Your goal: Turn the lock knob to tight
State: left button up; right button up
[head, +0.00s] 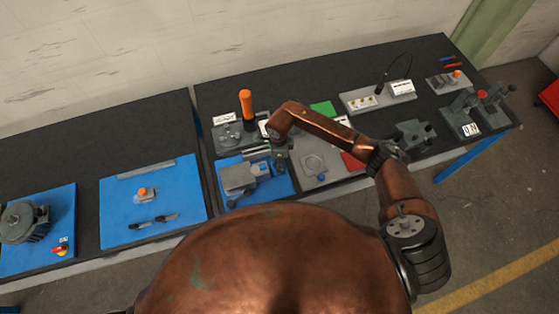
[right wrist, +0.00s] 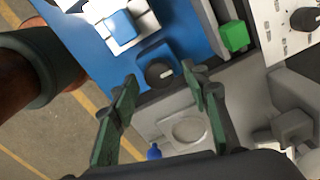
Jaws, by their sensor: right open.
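A round black knob (right wrist: 159,73) with a light mark sits on a dark blue mount at the edge of the blue board (right wrist: 95,52). I cannot read a label or its tight mark. My right gripper (right wrist: 160,82) is open, its two green fingers on either side of the knob in the right wrist view. I cannot tell whether they touch it. In the head view my right gripper (head: 279,152) is over the right part of the blue board (head: 282,184), beside a grey fixture (head: 238,178); the knob is not made out there. My left gripper is not in view.
A grey plate with a ring (head: 314,163) and a blue knob (head: 321,177) lies to the right. An orange-handled device (head: 247,105) stands behind. In the wrist view are a green block (right wrist: 234,37) and another black knob (right wrist: 304,19) on a marked white panel.

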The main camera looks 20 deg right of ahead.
jog(key=shift+c, duration=0.7)
jog(key=c, duration=1)
